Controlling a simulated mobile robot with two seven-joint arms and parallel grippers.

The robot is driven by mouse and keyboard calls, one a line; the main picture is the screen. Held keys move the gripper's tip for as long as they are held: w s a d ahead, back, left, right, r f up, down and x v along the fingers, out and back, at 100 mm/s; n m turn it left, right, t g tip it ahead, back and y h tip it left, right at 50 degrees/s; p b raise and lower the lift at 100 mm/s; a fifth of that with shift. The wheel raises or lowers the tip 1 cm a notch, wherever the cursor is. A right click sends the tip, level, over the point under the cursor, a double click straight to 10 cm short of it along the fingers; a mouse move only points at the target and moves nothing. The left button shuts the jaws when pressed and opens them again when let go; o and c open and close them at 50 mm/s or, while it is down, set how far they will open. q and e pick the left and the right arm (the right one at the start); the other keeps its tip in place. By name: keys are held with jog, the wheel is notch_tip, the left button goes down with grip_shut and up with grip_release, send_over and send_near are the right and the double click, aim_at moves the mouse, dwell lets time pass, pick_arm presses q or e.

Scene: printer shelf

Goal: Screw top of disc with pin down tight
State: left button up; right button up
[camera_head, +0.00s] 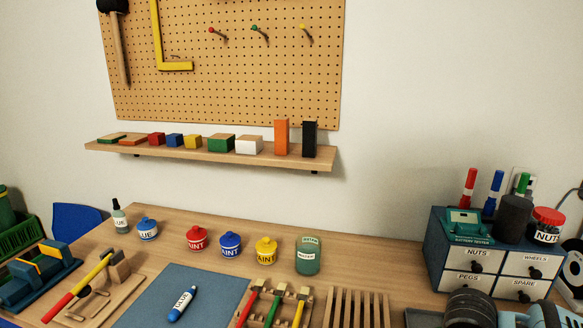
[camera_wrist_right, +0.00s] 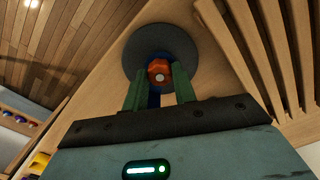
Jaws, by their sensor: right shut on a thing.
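In the right wrist view, a dark grey round disc (camera_wrist_right: 128,54) lies in front of my right gripper. At its middle is an orange faceted top (camera_wrist_right: 153,66) with a pale pin end (camera_wrist_right: 159,77) at its centre. A dark blue part (camera_wrist_right: 154,98) shows just behind the orange top. My right gripper (camera_wrist_right: 159,80) has its green fingers on either side of the top and is shut on it. The contact faces are hard to see. The disc and my right fingers do not show in the head view. My left gripper is in neither view.
Wooden slats (camera_wrist_right: 240,45) stand close right of the disc; a slatted rack (camera_head: 357,308) also shows in the head view. Screwdrivers (camera_head: 275,306), a blue mat (camera_head: 215,285) and paint pots (camera_head: 230,245) lie left. A drawer box (camera_head: 490,262) stands at the right.

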jog(key=shift+r+m, duration=0.1)
jog(key=shift+m, duration=0.8)
jog(key=m+p, duration=0.2)
jog(key=m, duration=0.3)
jog(key=shift+m+p, duration=0.55)
jog(key=shift+m, duration=1.15)
jog(key=shift+m+p, duration=0.6)
jog(key=shift+m, duration=1.5)
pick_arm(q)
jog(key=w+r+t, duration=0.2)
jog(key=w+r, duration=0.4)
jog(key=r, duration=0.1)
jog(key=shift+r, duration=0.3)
pick_arm(e)
jog(key=shift+f+m, duration=0.2)
jog(key=shift+m, duration=1.3)
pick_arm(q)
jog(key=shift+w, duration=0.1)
